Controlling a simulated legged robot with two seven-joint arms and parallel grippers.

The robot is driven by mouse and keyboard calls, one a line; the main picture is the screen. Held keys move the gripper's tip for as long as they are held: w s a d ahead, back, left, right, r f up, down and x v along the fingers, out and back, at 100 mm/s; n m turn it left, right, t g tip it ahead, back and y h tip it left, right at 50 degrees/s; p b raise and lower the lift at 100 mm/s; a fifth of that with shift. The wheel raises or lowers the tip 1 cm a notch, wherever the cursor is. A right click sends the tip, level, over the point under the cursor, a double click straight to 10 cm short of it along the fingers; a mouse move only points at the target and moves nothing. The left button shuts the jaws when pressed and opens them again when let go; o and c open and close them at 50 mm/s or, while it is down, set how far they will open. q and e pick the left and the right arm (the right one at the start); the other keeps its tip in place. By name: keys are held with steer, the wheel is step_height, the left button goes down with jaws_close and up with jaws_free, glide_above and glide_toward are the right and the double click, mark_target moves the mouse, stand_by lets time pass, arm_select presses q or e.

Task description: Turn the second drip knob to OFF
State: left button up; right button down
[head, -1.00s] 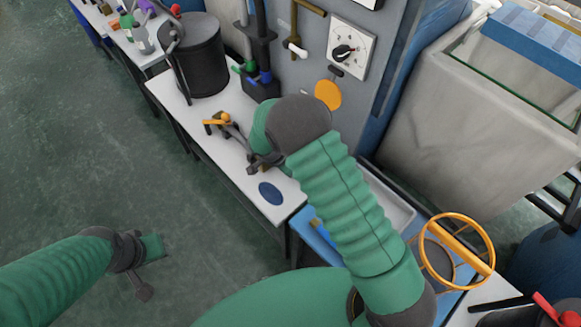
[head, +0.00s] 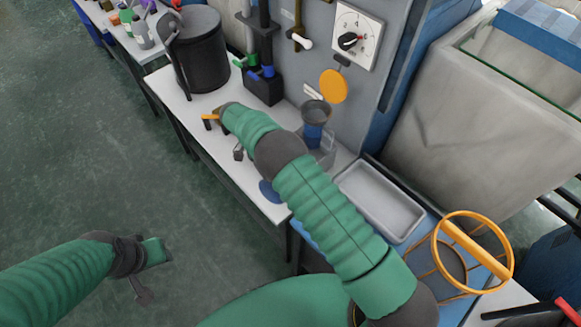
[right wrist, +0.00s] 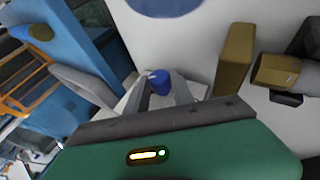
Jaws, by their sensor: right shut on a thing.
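In the right wrist view my right gripper (right wrist: 161,92) is shut on a small round blue knob (right wrist: 160,80) with a white mark; the mark's setting is too small to read. In the head view my right forearm reaches over the white bench, and its end hides most of the hand and the knob. I cannot tell which knob in the row this is. My left gripper (head: 142,288) hangs over the floor at lower left, away from the bench; its jaws are unclear. A white dial (head: 354,40) with a black knob is on the grey panel, apart from both grippers.
A black pot (head: 200,50), a dark rack with green and blue parts (head: 264,85) and a clear jug with a funnel (head: 316,118) stand near my right arm. A grey tray (head: 380,200) and an orange wire basket (head: 460,252) are at right. The floor at left is free.

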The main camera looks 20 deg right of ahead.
steer(key=shift+w+d+r, duration=0.1)
steer(key=shift+w+d, duration=0.1)
steer(key=shift+w, duration=0.05)
steer(key=c, duration=1.4)
jaws_free()
steer(key=o, duration=0.3)
steer(key=shift+f, duration=0.2)
